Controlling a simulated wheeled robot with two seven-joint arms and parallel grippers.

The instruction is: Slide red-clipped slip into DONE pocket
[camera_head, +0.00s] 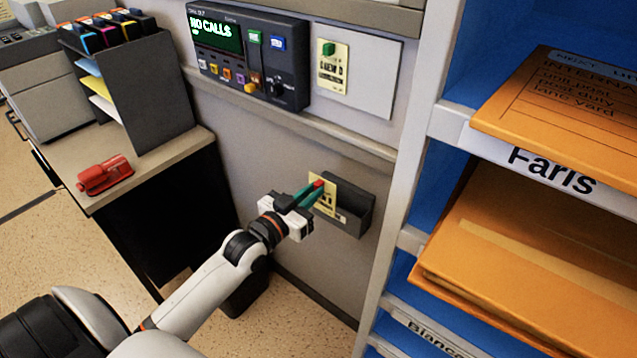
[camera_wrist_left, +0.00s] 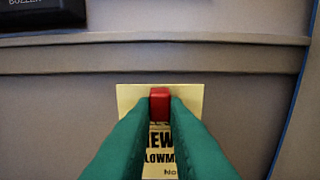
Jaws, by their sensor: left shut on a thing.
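A yellow slip (camera_head: 322,198) with a red clip (camera_head: 318,184) at its top is at the dark wall pocket (camera_head: 355,213). In the head view the slip's lower part is at the pocket's left end; I cannot tell whether it is inside or in front. My left gripper (camera_head: 312,191), with green fingers, is shut on the red clip. In the left wrist view the fingers close on the clip (camera_wrist_left: 159,104), and the slip (camera_wrist_left: 133,98) hangs upright behind them, its printing partly hidden. No DONE label is readable. My right gripper is not in view.
Above a ledge are a call panel (camera_head: 250,55) reading NO CALLS and a green-clipped slip (camera_head: 332,72) on a pale board. A blue shelf with orange envelopes (camera_head: 540,255) stands close on the right. A red stapler (camera_head: 104,175) lies on the left counter.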

